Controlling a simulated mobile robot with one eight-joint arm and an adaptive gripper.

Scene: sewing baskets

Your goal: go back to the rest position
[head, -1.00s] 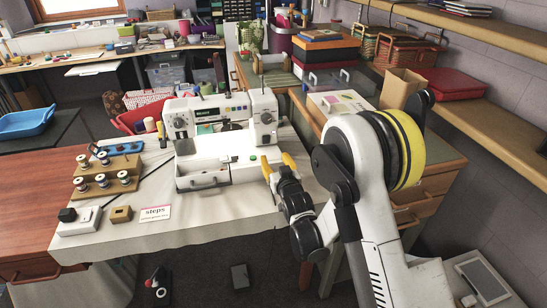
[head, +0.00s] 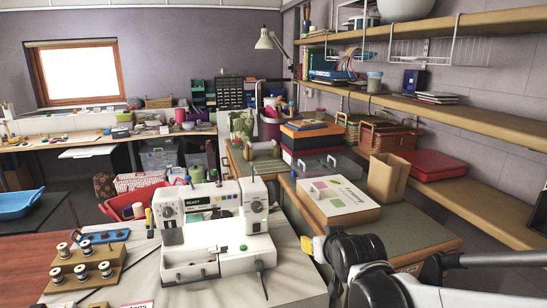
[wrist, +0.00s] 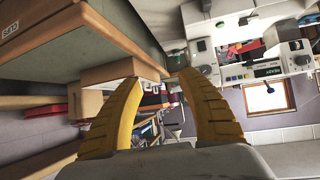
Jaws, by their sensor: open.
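My gripper (head: 316,247) is at the lower right of the head view, to the right of the white sewing machine (head: 224,262); only a yellow fingertip part shows there. In the wrist view my gripper (wrist: 158,80) has its two yellow fingers apart, with nothing held between them. The wrist view is turned on its side or upside down. The sewing machine also shows in the wrist view (wrist: 290,50), at the upper right. It stands on a table with a white cloth (head: 300,288).
A wooden spool stand (head: 88,272) is left of the machine. Right of it, a green-topped cabinet (head: 425,232) bears a flat box with a printed lid (head: 338,205) and a cardboard bag (head: 388,178). Shelves (head: 470,118) run along the right wall. A red basket (head: 130,205) is behind the machine.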

